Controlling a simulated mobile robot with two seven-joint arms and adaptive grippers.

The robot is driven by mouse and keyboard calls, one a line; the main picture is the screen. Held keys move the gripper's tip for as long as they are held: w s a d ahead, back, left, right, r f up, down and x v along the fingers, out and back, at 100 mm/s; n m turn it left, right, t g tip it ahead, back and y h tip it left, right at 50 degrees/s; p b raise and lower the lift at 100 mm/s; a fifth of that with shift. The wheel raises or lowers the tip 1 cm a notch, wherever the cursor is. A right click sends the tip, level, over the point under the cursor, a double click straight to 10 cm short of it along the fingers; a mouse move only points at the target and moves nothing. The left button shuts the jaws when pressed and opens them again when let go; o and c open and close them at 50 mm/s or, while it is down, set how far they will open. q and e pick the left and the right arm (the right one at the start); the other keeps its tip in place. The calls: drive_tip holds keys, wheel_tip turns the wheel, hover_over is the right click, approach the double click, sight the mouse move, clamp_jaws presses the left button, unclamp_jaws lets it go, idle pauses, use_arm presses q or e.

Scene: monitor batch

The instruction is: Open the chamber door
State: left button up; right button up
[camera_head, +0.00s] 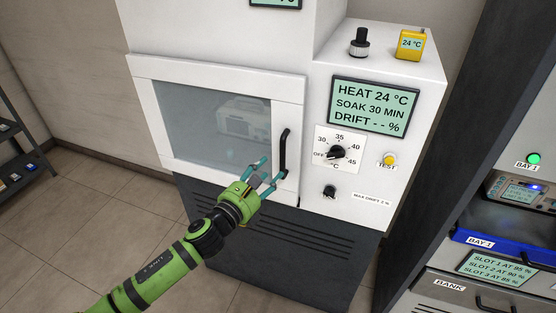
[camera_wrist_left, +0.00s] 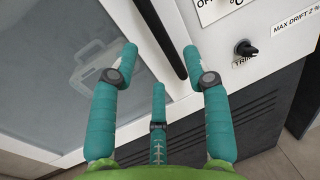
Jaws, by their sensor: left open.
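The chamber door (camera_head: 288,92) is a white frame around a grey window, and it looks closed on the white chamber. Its black vertical handle (camera_head: 284,151) is on the right side of the frame. My left gripper (camera_head: 272,171) is open and empty, in front of the door's lower right part, near the handle's lower end. In the left wrist view the teal fingers (camera_wrist_left: 160,70) are spread, and the handle (camera_wrist_left: 160,38) runs between and beyond their tips. I cannot tell whether any finger touches it. My right gripper is in neither view.
Right of the door is a panel with a display (camera_head: 374,105), a dial (camera_head: 338,152), a TEST button (camera_head: 390,159) and a small black knob (camera_head: 329,192). A yellow device (camera_head: 410,45) stands on top. A dark rack with bays (camera_head: 480,240) is at right, and a shelf (camera_head: 20,150) at far left.

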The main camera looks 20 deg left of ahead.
sight(278, 161)
use_arm(q)
drive_tip(key=shift+p+x, duration=0.65)
drive_tip(key=shift+x, duration=2.35)
drive_tip(key=shift+f, duration=0.1)
clamp_jaws()
